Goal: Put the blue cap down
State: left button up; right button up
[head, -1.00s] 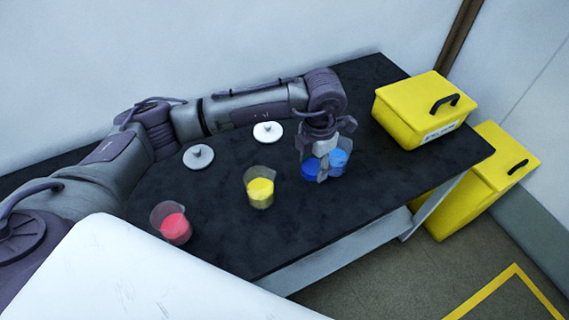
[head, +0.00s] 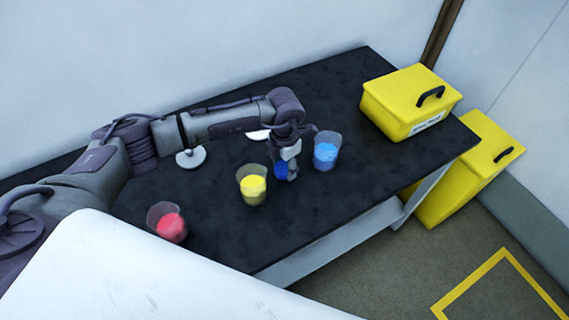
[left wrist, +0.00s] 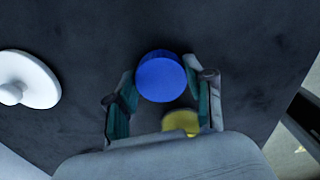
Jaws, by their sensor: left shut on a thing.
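The blue cap (head: 281,170) is in my left gripper (head: 287,172), low over the black table between the yellow and blue beakers. In the left wrist view, the round blue cap (left wrist: 161,78) shows at the fingers of my left gripper (left wrist: 163,105), which is shut on it. I cannot tell whether the cap touches the table. The beaker with blue contents (head: 326,152) stands upright just right of the gripper, apart from it. My right gripper is not in view.
A beaker with yellow contents (head: 252,187) stands close left of the gripper, one with red contents (head: 168,224) farther left. Two white lids (head: 191,158) lie behind, one partly hidden by my arm. A yellow box (head: 400,105) sits at the table's right end. The front middle of the black table (head: 290,222) is clear.

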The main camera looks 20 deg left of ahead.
aim_at(285, 167)
pick_arm(q)
jog(key=shift+f+b, duration=0.4)
jog(key=shift+f, duration=0.05)
jog(key=o, duration=1.2)
jog(key=shift+r, duration=0.1)
jog(key=shift+r+p, duration=0.35)
jog(key=shift+p, duration=0.1)
jog(key=shift+w+r, duration=0.1)
jog(key=shift+r, duration=0.25)
notch_tip(285, 167, up, 11)
jog(key=b, duration=0.2)
jog(key=shift+r, duration=0.2)
